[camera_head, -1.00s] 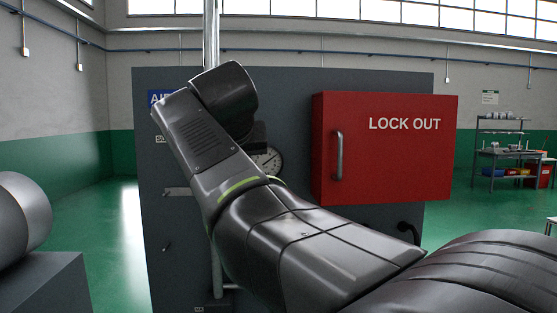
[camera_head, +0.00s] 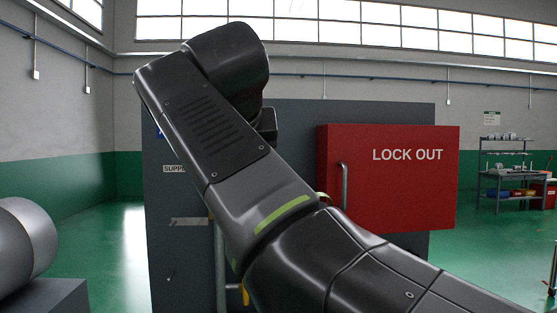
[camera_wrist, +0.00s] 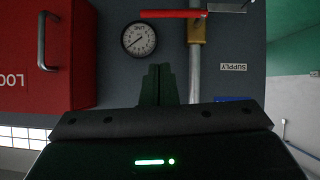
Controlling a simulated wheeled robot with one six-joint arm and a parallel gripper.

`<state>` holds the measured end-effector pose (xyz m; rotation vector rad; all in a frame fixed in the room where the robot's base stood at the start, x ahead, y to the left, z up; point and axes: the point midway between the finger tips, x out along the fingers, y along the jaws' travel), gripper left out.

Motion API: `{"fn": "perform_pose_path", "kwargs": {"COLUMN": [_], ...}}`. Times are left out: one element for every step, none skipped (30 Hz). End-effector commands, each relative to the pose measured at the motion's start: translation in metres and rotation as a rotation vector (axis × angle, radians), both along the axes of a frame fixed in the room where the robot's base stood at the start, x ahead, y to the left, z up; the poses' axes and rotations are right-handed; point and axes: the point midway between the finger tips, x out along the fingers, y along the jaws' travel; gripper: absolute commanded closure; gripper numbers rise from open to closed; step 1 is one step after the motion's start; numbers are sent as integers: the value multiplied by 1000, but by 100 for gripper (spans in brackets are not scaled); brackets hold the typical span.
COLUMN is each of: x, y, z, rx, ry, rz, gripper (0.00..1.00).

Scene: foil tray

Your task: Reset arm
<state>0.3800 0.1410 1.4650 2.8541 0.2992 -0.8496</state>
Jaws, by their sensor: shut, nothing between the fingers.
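My gripper (camera_wrist: 158,84) shows in the wrist view with its two dark fingers together and nothing between them. It faces the grey panel, apart from the things on it as far as I can tell. In the head view my arm rises across the middle and bends at the top; the fingers are hidden behind it.
A red LOCK OUT box (camera_head: 405,190) with a bar handle (camera_head: 344,187) juts from the grey panel (camera_head: 290,112), right of my arm. Green floor (camera_head: 105,250) is open beside the panel. Shelving (camera_head: 505,175) stands far right.

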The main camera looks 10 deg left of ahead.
Motion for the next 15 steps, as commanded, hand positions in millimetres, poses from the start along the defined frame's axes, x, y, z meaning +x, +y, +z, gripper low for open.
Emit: {"fn": "perform_pose_path", "kwargs": {"x": [0,0,0,1,1,3,5,7,10,13,16,21,26,31,38], "y": [0,0,0,0,0,1,1,1,2,3,4,4,5,6,8], "z": [0,0,0,-1,-1,-2,-3,-5,-7,-9,-12,-15,-18,-21,-26], "rx": [0,0,0,-1,-1,-1,-2,-2,-4,-4,-3,-2,-3,-3,-3], "ry": [0,0,0,0,0,1,0,1,2,2,3,3,3,3,4], "rz": [0,0,0,-1,-1,-2,-3,-3,-3,-3,-4,-4,-5,-6,-5], "gripper": [100,100,100,100,100,100,100,100,100,100,100,100,100,100,100]}}
